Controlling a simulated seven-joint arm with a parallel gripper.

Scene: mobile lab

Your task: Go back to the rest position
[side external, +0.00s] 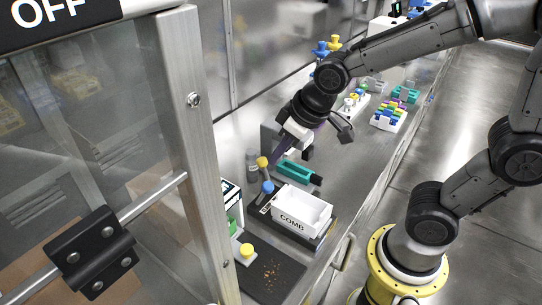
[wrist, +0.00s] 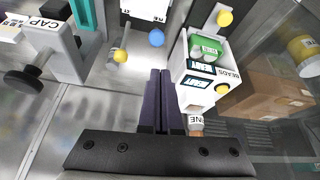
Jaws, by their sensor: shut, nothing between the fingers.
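My gripper (side external: 271,163) is above the bench, near its back wall, with its purple fingers pointing down and left. In the wrist view the two dark purple fingers (wrist: 160,72) lie side by side, shut, with nothing held between them. In the side view the fingertips overlap the area near a yellow-capped container (side external: 262,163), and I cannot tell the gap. In the wrist view a white box marked BEADS (wrist: 208,87), with green contents, is just right of the fingers. A blue ball (wrist: 156,37) shows beyond the tips.
A white COMB box (side external: 302,217), a teal item (side external: 294,170) and a dark tray with brown crumbs (side external: 268,276) stand on the bench. A framed glass panel (side external: 90,130) fills the left. A grey clamp marked CAP (wrist: 45,45) is left in the wrist view.

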